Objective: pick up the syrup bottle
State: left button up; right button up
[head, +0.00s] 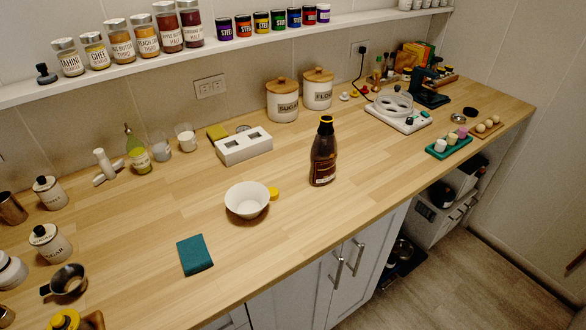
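The syrup bottle (323,155) is dark brown with a yellow band on its dark cap and a label low on its side. It stands upright on the wooden counter (300,222), near the middle of the head view and a little back from the front edge. Nothing touches it, and it is fully visible. Neither of my grippers shows in the head view.
A white bowl (247,200) with a yellow object (274,194) beside it stands left of the bottle. A white block (243,147) and canisters (282,100) stand behind. A teal pad (194,255) lies front left.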

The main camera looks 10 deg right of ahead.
aim_at(324, 149)
jog(key=k+j, duration=0.1)
jog(key=j, duration=1.6)
